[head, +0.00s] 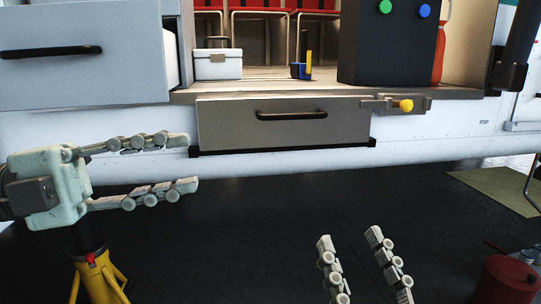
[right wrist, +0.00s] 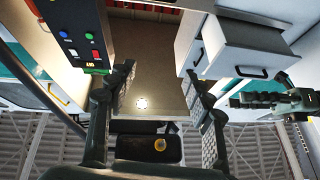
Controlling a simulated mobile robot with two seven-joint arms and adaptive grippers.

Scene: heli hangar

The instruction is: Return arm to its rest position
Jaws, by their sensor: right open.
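My left gripper (head: 192,160) is in the left of the head view. Its two fingers point right and are spread apart with nothing between them. It stands in front of the white helicopter side, left of the closed grey drawer (head: 225,128). My right gripper (head: 350,237) is low in the head view, right of centre, fingers pointing up over the dark floor. Its fingers are apart and empty. They also frame the right wrist view (right wrist: 159,70), where my left gripper (right wrist: 240,100) shows at the right edge.
A yellow knob (head: 406,106) sits right of the drawer. A black box with buttons (head: 388,45), a white case (head: 218,65) and a blue-yellow item (head: 301,68) stand on the cabin floor. A yellow stand (head: 100,280) is lower left; a red can (head: 508,280) is lower right.

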